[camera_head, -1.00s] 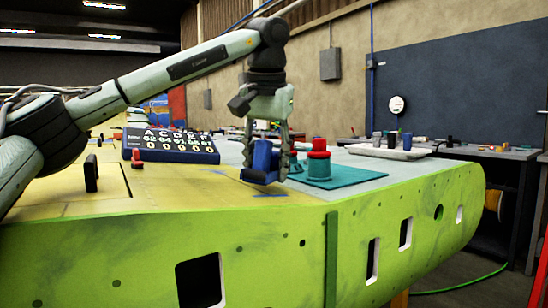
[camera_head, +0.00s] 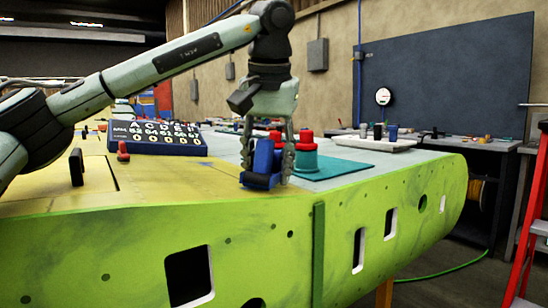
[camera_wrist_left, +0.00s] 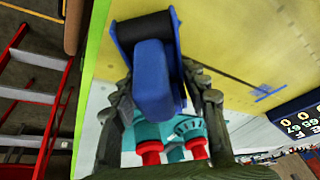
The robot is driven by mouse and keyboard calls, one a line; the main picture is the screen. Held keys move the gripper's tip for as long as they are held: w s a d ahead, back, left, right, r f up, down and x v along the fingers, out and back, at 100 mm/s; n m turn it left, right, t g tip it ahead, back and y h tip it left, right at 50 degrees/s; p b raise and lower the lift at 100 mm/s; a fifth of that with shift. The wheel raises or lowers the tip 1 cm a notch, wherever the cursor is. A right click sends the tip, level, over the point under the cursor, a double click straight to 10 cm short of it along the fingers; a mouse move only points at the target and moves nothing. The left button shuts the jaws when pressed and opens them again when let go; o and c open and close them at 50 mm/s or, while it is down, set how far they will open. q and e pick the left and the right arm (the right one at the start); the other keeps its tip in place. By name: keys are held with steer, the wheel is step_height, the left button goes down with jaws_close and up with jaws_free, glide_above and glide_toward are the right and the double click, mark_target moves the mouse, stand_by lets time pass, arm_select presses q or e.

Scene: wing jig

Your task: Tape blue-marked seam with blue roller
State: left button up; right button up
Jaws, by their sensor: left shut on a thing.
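My left gripper (camera_head: 268,165) is shut on the blue roller (camera_head: 260,163), just over the wing's top surface near its front edge. In the left wrist view the blue roller (camera_wrist_left: 154,80) sits between the fingers with its dark cylinder at the far end. I cannot tell whether it touches the surface. A blue mark (camera_wrist_left: 264,92) lies on the yellow panel, apart from the roller, to the right in the wrist view. I cannot make out this mark in the head view. My right gripper is not in view.
Teal holders with red tops (camera_head: 306,146) stand on a teal mat (camera_head: 340,170) close behind and right of the gripper. A number board (camera_head: 158,138), a black block (camera_head: 76,167) and a red peg (camera_head: 123,152) stand on the wing. A red ladder (camera_head: 527,230) stands at right.

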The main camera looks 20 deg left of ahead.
arm_select(q)
steer(key=shift+w+a+f, duration=0.1)
steer(key=shift+a+f, duration=0.1)
steer(key=shift+f, duration=0.35)
steer(key=shift+a+f, duration=0.2)
steer(key=shift+f, duration=0.3)
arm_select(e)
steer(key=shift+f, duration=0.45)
arm_select(q)
steer(key=shift+r+p, duration=0.4)
steer(key=shift+r, duration=0.2)
steer(key=shift+w+a+r+p, duration=0.15)
steer(key=shift+a+r+p, duration=0.15)
steer(key=shift+r+p, duration=0.4)
steer(key=shift+w+a+r, duration=0.15)
steer(key=shift+a+r, duration=0.1)
steer(key=shift+r, duration=0.05)
steer(key=shift+w+a+r, duration=0.1)
steer(key=shift+w+r, duration=0.1)
steer(key=shift+r, duration=0.35)
steer(key=shift+w+a+r, duration=0.1)
steer(key=shift+w+r, duration=0.1)
steer(key=shift+r, duration=0.3)
steer(key=shift+d+r, duration=0.2)
steer(key=shift+r, duration=0.15)
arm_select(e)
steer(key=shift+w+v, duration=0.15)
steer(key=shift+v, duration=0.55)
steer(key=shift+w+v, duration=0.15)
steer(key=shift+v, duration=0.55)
